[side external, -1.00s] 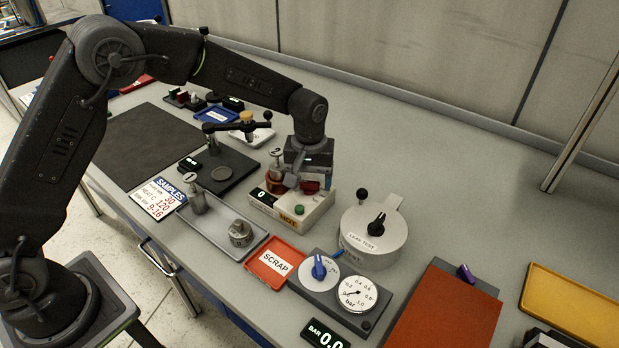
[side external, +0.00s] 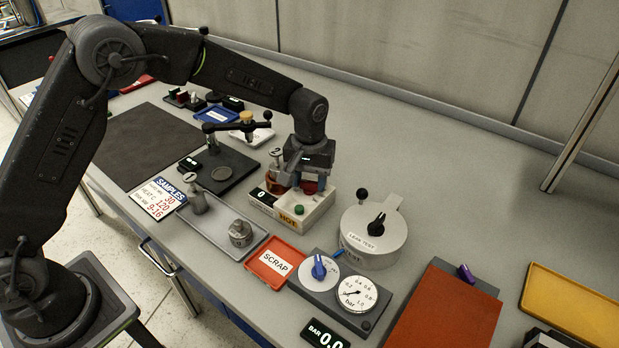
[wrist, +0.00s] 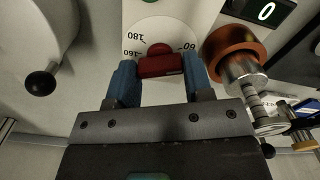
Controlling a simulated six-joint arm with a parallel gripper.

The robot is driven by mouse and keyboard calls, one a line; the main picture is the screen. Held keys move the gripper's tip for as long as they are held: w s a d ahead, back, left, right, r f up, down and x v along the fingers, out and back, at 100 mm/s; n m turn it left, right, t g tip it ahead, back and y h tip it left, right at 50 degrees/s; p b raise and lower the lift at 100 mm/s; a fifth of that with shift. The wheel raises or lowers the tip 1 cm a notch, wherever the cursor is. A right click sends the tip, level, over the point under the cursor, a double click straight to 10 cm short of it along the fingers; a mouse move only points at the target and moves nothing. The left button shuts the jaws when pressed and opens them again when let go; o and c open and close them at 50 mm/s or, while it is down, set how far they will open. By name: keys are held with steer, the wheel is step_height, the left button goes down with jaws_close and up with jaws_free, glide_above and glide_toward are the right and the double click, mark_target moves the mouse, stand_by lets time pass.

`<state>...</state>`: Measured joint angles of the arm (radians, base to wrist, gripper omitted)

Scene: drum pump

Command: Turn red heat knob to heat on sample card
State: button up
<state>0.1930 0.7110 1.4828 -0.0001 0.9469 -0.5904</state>
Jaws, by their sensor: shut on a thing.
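The red heat knob (wrist: 160,65) sits on a round white dial (wrist: 160,33) with printed numbers, of which 180 and 60 can be read. My gripper (wrist: 158,72) is shut on the knob, one blue finger on each side of it. In the side view my gripper (side external: 309,185) reaches down over the heater box (side external: 308,215), and the knob (side external: 310,188) shows partly between the fingers. The box's display (side external: 262,197) reads 0; its front label (side external: 290,221) reads HOT. The sample card (side external: 159,198) shows 30, 120 and 9-16; its smaller words are unclear.
A green button (side external: 299,210) is on the heater box. An orange-brown holder (wrist: 232,50) with a metal part is close beside my gripper. A round leak-test pot (side external: 374,234) with a black-ball lever stands to the right. The red scrap tray (side external: 275,262) is in front.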

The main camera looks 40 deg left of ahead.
steer(key=m, duration=1.1)
steer(key=shift+m, duration=0.4)
steer(key=m, duration=1)
steer(key=shift+r, duration=0.1)
steer(key=shift+m, duration=0.4)
steer(key=o, duration=0.9)
